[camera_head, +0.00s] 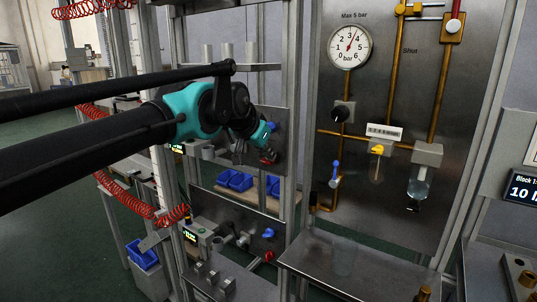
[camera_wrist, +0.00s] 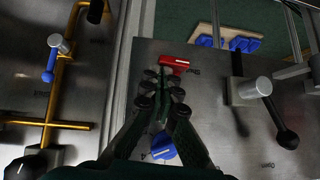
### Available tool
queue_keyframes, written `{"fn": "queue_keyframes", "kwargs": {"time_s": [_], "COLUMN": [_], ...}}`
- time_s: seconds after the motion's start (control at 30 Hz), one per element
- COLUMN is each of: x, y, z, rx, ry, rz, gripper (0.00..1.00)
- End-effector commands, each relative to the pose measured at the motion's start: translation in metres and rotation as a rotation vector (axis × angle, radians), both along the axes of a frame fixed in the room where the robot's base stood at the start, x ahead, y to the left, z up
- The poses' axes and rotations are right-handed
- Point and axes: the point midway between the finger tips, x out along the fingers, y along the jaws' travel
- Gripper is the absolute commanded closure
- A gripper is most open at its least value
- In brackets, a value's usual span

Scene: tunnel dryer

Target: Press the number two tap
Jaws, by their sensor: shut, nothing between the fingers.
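A blue tap handle (camera_wrist: 163,152) is on the same panel, partly hidden by my gripper. My gripper (camera_wrist: 165,85) is shut and empty, its fingertips just short of the red handle in the picture; I cannot tell whether they touch. In the head view my gripper (camera_head: 262,152) is in front of the upper left panel, near a red part. I cannot read which tap is number two.
A lower panel carries a blue handle (camera_head: 268,234) and a red handle (camera_head: 268,255). The right panel holds a pressure gauge (camera_head: 349,46), brass pipes, a blue lever (camera_head: 336,170) and a yellow handle (camera_head: 378,149). A black-knobbed lever (camera_wrist: 287,138) stands right of my gripper.

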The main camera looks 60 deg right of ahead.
Motion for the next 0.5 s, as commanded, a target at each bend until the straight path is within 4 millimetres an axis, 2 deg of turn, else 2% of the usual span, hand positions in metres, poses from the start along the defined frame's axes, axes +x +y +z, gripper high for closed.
{"fn": "queue_keyframes", "kwargs": {"time_s": [0.5], "x": [-0.0001], "y": [0.0002], "z": [-0.0017], "rx": [-0.009], "ry": [-0.083], "rz": [-0.001], "gripper": [1.0]}}
